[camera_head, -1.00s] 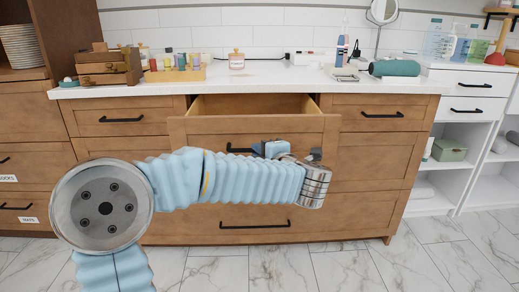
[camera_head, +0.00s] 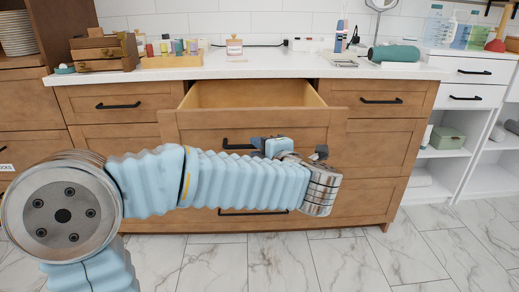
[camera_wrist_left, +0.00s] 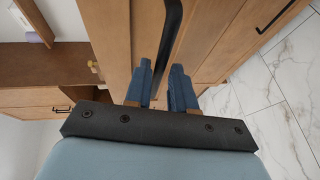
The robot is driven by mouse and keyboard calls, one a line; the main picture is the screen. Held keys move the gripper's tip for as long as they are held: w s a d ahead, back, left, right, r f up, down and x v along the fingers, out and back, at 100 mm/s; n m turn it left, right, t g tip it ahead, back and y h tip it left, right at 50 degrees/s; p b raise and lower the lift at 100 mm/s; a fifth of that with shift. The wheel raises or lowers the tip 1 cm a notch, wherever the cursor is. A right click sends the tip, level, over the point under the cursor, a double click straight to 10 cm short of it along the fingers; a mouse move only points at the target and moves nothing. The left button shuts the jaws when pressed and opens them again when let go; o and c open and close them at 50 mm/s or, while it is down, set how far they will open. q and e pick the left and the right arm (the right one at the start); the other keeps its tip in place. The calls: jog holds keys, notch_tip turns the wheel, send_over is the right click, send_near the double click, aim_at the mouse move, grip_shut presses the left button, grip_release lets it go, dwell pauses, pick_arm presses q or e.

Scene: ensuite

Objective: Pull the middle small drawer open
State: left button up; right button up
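The middle small drawer (camera_head: 190,130) has a wooden front with a black bar handle (camera_head: 236,145). It stands pulled out from the cabinet, and its empty-looking inside shows above the front. My left gripper (camera_head: 262,146) is at this handle, with my arm crossing in front of the drawer. In the left wrist view the handle (camera_wrist_left: 171,35) runs between the two blue fingers of the left gripper (camera_wrist_left: 162,80), which appear closed around it. The fingertips are mostly hidden in the head view. My right gripper is not in view.
Closed drawers flank it on the left (camera_head: 85,104) and right (camera_head: 382,99). A wide drawer (camera_head: 350,200) lies below, partly behind my arm. The white countertop (camera_head: 270,64) holds bottles, a wooden box (camera_head: 105,55) and a green roll (camera_head: 395,54). Marble floor in front is clear.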

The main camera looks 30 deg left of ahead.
pick_arm(q)
jog(key=shift+o, duration=1)
jog(key=v, duration=1.4)
jog(key=shift+w, duration=0.1)
